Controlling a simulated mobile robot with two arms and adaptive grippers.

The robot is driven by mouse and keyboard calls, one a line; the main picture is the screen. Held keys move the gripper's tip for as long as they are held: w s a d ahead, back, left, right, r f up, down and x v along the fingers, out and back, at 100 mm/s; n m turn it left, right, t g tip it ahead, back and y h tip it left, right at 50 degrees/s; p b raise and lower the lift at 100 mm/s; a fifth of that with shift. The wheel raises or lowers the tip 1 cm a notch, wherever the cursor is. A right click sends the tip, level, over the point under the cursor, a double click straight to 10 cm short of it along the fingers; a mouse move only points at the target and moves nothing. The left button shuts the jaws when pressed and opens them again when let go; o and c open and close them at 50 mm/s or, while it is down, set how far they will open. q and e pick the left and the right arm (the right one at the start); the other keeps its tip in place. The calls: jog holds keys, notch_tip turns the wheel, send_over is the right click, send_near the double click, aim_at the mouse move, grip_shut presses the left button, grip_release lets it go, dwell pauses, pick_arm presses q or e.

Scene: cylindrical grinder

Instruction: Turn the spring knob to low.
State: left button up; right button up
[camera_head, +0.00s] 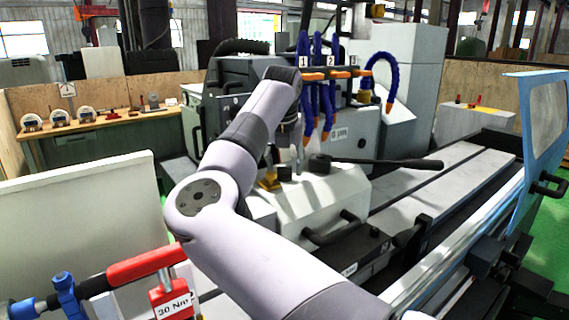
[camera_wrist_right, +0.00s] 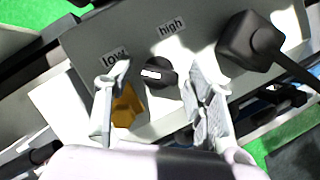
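The spring knob (camera_wrist_right: 160,73) is a small black round knob with a white mark, on a grey panel between a "low" label (camera_wrist_right: 115,57) and a "high" label (camera_wrist_right: 171,28). Its white mark lies toward the left side of the knob. My right gripper (camera_wrist_right: 153,68) is open, with one finger on each side of the knob; I cannot tell whether either finger touches it. In the head view the knob (camera_head: 285,173) shows small and dark, below my right gripper (camera_head: 290,150). My left gripper is not in view.
A yellow part (camera_wrist_right: 127,106) sits beside the knob, close to the left finger. A black block with a long lever (camera_head: 390,163) stands right of the knob. Blue hoses (camera_head: 316,90) hang behind the gripper. A red "30 Nm" tool (camera_head: 145,267) is at lower left.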

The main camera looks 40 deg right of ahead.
jog(key=v, duration=1.2)
dwell(0.6)
